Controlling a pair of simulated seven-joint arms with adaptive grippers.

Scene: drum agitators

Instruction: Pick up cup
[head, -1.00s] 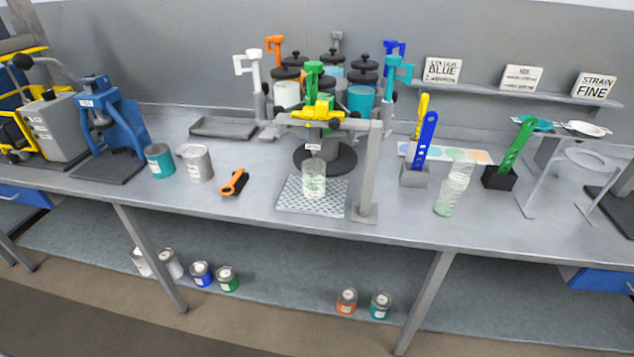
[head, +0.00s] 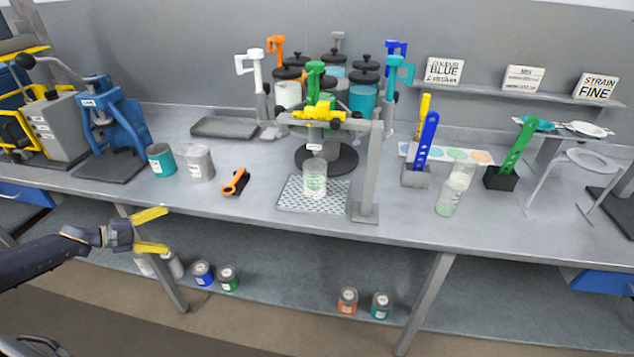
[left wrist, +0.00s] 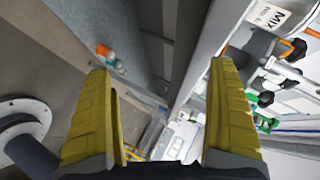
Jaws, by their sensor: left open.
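A clear cup (head: 315,178) with a greenish print stands upright on the perforated drip tray (head: 296,207), under the yellow and green dispenser (head: 318,113). Two more clear cups stand to the right on the bench, one at the front (head: 448,200) and one just behind it (head: 462,174). My left gripper (head: 160,230) is in front of the bench's front edge at the left, apart from every cup. Its yellow fingers are spread and empty, which also shows in the left wrist view (left wrist: 165,90). My right gripper is not in view.
A grey post (head: 370,170) rises right of the cup. Paint cans sit on the lower shelf (head: 290,275).

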